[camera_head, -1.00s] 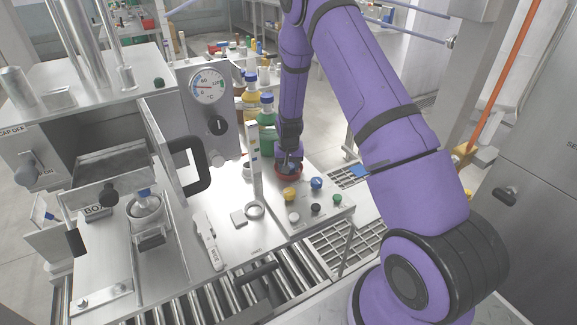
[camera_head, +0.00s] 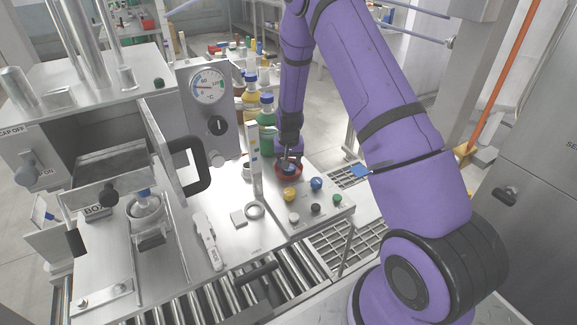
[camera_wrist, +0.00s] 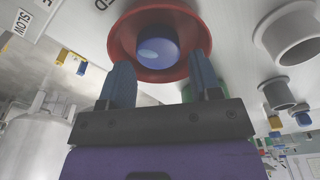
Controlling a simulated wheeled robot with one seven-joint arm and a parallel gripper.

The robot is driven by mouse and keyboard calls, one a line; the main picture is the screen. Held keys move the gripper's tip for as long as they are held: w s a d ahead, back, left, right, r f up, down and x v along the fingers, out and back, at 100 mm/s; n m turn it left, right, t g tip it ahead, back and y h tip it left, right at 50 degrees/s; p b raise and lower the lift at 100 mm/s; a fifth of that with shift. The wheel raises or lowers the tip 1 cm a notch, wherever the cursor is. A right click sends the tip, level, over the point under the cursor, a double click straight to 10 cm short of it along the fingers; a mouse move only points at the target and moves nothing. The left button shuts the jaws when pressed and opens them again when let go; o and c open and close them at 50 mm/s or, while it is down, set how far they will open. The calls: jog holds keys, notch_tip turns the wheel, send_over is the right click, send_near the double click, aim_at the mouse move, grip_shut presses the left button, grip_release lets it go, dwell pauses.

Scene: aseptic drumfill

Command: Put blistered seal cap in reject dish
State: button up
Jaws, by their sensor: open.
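The red reject dish (camera_head: 299,174) sits on the steel deck beside the coloured knobs. In the wrist view, the dish (camera_wrist: 123,35) has a round blue cap (camera_wrist: 165,37) in its middle, with a paler oval patch on its face. I take it for the blistered seal cap. My gripper (camera_head: 287,160) is over the dish, pointing down. In the wrist view, my gripper's (camera_wrist: 161,65) two fingers are spread apart at the dish's near side, with the cap between and beyond their tips. The cap is clear of both fingers. In the head view my gripper largely hides the cap.
Yellow (camera_head: 290,194), blue (camera_head: 316,184) and green (camera_head: 337,199) knobs stand just in front of the dish. Bottles (camera_head: 266,112) stand behind it. An upright striped strip (camera_head: 254,160) and a gauge housing (camera_head: 207,100) are to the left. A roller conveyor (camera_head: 215,300) runs along the front.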

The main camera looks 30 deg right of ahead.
jog(key=s+a+r+n+t, duration=0.15)
jog(key=s+r, duration=0.35)
jog(key=r, duration=0.6)
jog(key=s+a+r, duration=0.2)
jog(key=s+r, duration=0.2)
jog(key=r, duration=0.7)
jog(key=s+a+r+n+t, duration=0.15)
jog(key=s+r, duration=0.35)
jog(key=r, duration=0.7)
jog(key=s+a+r, duration=0.1)
jog(key=s+r, duration=0.1)
jog(key=s, duration=0.5)
jog(key=s+a+r+n, duration=0.1)
jog(key=s+r, duration=0.2)
jog(key=s, duration=0.5)
jog(key=s+a+r+n+t, duration=0.1)
jog(key=s+a+r, duration=0.1)
jog(key=s, duration=0.6)
jog(key=shift+r+y, duration=0.3)
jog(key=shift+r, duration=0.45)
jog(key=shift+a, duration=0.1)
